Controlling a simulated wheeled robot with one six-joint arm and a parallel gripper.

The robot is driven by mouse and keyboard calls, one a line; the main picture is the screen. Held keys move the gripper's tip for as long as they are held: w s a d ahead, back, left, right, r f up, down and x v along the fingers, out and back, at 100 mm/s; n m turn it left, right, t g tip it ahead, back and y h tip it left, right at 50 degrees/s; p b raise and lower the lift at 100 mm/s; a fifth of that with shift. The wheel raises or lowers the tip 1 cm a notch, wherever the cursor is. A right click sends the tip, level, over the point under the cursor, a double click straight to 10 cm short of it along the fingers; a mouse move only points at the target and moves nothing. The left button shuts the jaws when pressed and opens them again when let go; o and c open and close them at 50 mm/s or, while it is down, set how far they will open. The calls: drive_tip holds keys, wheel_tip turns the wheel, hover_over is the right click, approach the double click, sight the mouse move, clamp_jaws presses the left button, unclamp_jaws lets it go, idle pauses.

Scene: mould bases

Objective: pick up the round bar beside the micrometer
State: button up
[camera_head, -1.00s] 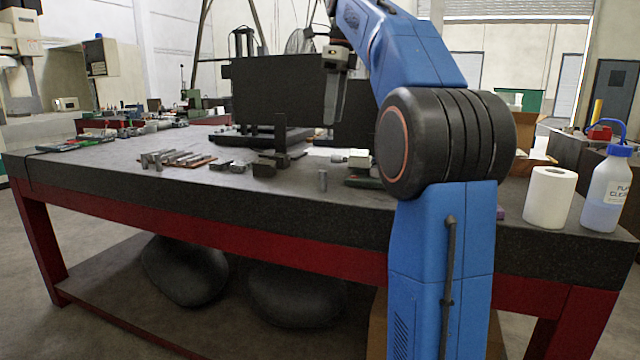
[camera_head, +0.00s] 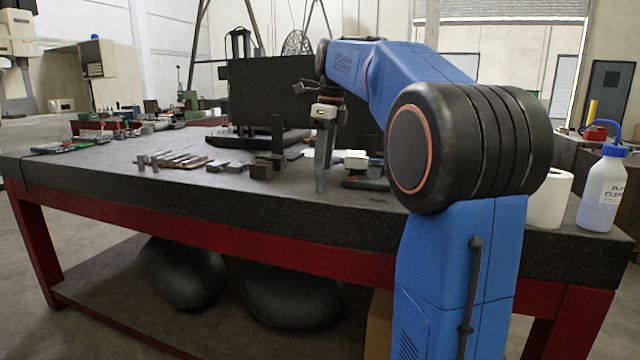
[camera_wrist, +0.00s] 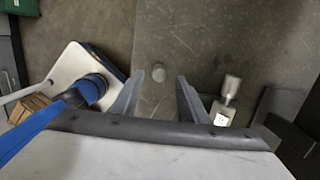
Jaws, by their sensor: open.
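The round bar (camera_wrist: 158,73) shows in the wrist view as a small grey disc, seen nearly end-on, standing on the dark table top. It lies between the lines of my gripper's two fingers, near their tips, with clear space on both sides. My gripper (camera_wrist: 160,82) is open and empty, pointing down. In the head view my gripper (camera_head: 321,185) is low over the table near its front edge, and its finger covers the bar's place. A silver cylindrical piece (camera_wrist: 231,86) with a white part, probably the micrometer, lies right of the bar in the wrist view.
In the head view, metal blocks (camera_head: 262,168) and several bars (camera_head: 178,160) lie left of my gripper. A green item (camera_head: 366,183) lies close on the right.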

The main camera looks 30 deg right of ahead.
sight(320, 182)
drive_tip(key=f, duration=0.4)
drive_tip(key=shift+w+a, duration=0.3)
drive_tip(key=shift+a, duration=0.05)
clamp_jaws()
drive_tip(key=shift+r, duration=0.1)
